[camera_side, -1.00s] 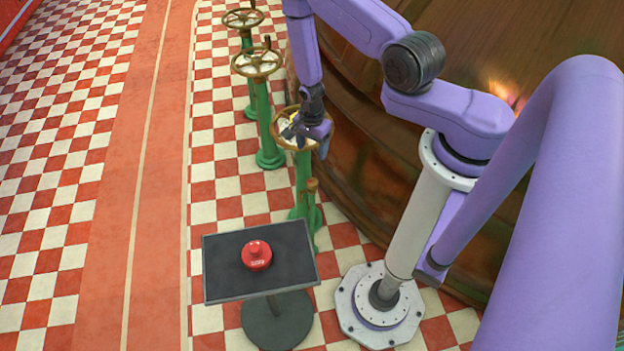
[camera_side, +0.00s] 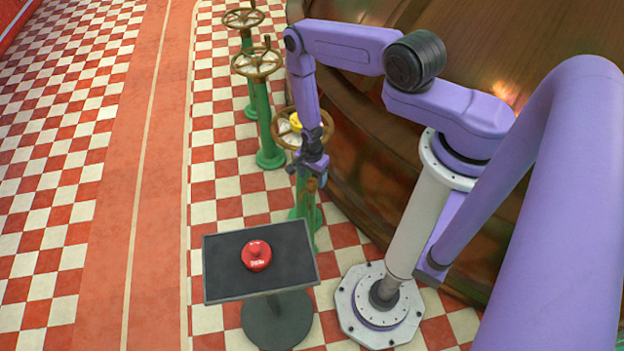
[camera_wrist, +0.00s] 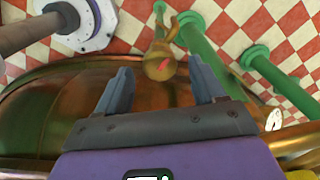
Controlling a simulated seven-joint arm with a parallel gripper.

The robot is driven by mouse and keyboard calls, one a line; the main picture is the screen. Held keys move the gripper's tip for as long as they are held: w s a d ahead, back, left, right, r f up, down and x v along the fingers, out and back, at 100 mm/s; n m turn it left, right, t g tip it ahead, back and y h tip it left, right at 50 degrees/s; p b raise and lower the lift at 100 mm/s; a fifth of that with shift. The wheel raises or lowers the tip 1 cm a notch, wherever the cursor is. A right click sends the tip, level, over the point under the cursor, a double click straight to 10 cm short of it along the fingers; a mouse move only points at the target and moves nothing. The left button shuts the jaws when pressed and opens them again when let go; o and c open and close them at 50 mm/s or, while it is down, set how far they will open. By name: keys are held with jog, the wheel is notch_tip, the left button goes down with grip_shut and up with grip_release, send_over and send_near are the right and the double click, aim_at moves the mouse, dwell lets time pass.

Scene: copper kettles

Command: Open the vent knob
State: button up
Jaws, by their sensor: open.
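A brass knob with a red mark (camera_wrist: 160,66) shows in the wrist view between and beyond my two fingertips. It sits beside a green pipe and looks like the vent knob. In the side view a small brown fitting beside the nearest green post, partly hidden behind my gripper (camera_side: 311,176), seems to be the same knob. My gripper points down there, just in front of the nearest brass handwheel (camera_side: 287,141). The fingers are apart with nothing between them. I cannot tell how far the tips are from the knob.
Two more handwheels (camera_side: 257,75) on green posts stand farther back. A dark stand (camera_side: 222,284) with a red button (camera_side: 257,256) is at the front. The large copper kettle (camera_side: 360,190) curves close on the right. The checkered floor at left is clear.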

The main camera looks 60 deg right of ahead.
jog(key=shift+f, duration=0.95)
jog(key=shift+c, duration=0.4)
jog(key=c, duration=1)
